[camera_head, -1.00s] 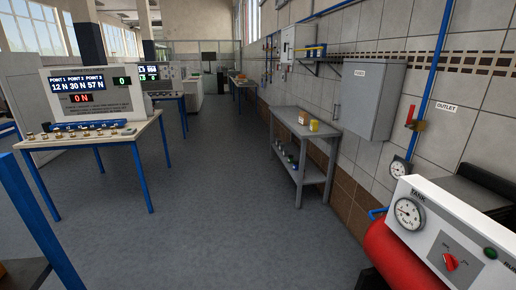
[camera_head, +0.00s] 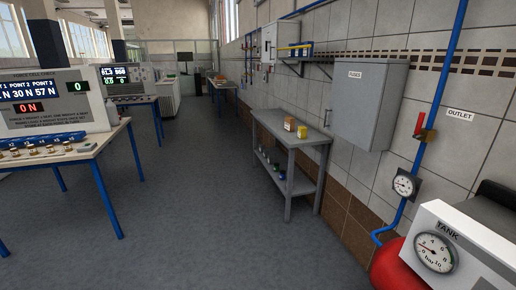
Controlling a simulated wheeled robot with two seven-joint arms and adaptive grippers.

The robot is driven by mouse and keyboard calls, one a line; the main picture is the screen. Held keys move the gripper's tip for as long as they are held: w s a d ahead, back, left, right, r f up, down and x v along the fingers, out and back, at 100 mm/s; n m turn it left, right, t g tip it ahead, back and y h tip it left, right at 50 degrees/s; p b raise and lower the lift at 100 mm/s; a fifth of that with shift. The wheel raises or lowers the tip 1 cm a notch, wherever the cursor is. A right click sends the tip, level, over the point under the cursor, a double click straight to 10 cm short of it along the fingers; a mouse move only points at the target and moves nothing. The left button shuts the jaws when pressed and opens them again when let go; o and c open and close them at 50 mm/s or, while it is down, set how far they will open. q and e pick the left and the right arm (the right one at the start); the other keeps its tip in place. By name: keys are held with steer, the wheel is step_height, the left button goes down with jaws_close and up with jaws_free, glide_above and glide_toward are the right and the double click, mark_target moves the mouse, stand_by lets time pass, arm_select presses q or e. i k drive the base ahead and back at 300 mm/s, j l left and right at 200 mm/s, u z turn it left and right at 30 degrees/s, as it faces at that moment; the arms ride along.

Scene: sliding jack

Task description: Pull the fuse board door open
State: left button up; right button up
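A grey wall cabinet (camera_head: 367,104) hangs on the tiled right wall with its door shut. Neither of my grippers shows in this view.
A grey two-tier table (camera_head: 290,140) with a yellow tin and an orange box stands below the cabinet. A red tank with a white gauge panel (camera_head: 470,250) is at the lower right. A bench with a force display (camera_head: 50,108) stands left. The floor between is clear.

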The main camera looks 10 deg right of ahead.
mark_target(357, 88)
steer(key=i+z, duration=0.2)
steer(key=i, duration=1.45)
steer(key=i+z, duration=0.2)
steer(key=i, duration=0.2)
steer(key=i+j+z, duration=0.2)
steer(key=i, duration=0.2)
steer(key=i+z, duration=0.7)
steer(key=z, duration=0.25)
steer(key=i+j+z, duration=0.25)
steer(key=z, duration=0.2)
steer(key=i, duration=0.05)
